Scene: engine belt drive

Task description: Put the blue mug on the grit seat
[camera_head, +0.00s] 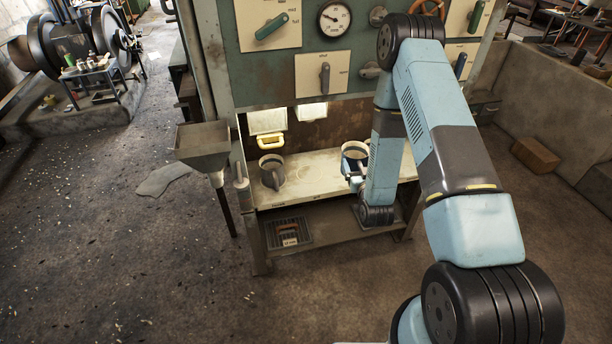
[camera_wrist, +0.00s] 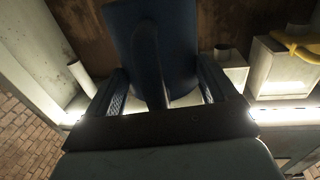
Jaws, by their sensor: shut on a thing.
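My gripper (camera_wrist: 160,92) is shut on the blue mug (camera_wrist: 150,35), with its fingers on either side of the handle in the wrist view. In the head view the blue mug (camera_head: 354,152) is at the right part of the pale shelf, its rim up, partly hidden by my arm. I cannot tell whether its base touches the shelf. Faint ring marks (camera_head: 312,172) show on the shelf between it and a dark grey mug (camera_head: 271,174) at the left. Small labels line the shelf's front edge, too small to read, so I cannot tell which mark is the grit seat.
The pale shelf (camera_head: 300,190) sits under a green control panel (camera_head: 300,75) with a dial and levers. A yellow-handled thing (camera_head: 270,141) is at the back left. A metal hopper (camera_head: 203,142) stands left of the shelf. The shelf's middle is clear.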

